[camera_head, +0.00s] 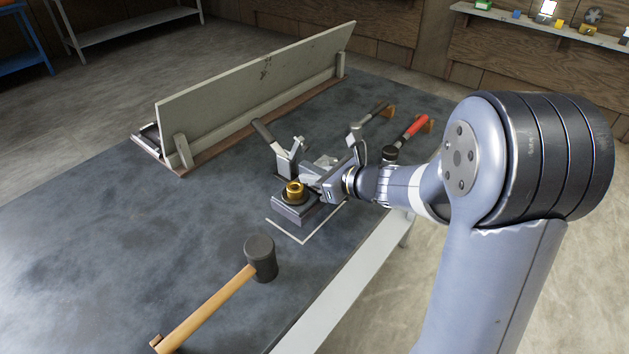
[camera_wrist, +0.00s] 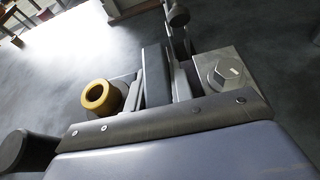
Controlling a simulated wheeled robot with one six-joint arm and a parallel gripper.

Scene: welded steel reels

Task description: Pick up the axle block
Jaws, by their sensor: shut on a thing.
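The axle block (camera_head: 292,210) is a grey steel block with a brass ring (camera_head: 294,190) on top. In the head view it is at the white corner marking on the bench; I cannot tell if it touches the bench. In the wrist view the brass ring (camera_wrist: 100,97) shows at the left. My gripper (camera_head: 314,182) reaches in from the right and is shut on the block. In the wrist view my gripper (camera_wrist: 163,82) is beside the ring. My gripper and wrist hide part of the block and the exact grip contact.
A clamp with a dark handle (camera_head: 263,131) stands just behind the block. A grey plate with a hex bolt (camera_wrist: 225,75) is right of my gripper. A mallet (camera_head: 261,258) lies in front, red-handled tool (camera_head: 415,127) behind. A long upright board (camera_head: 255,85) crosses the back. The left bench is clear.

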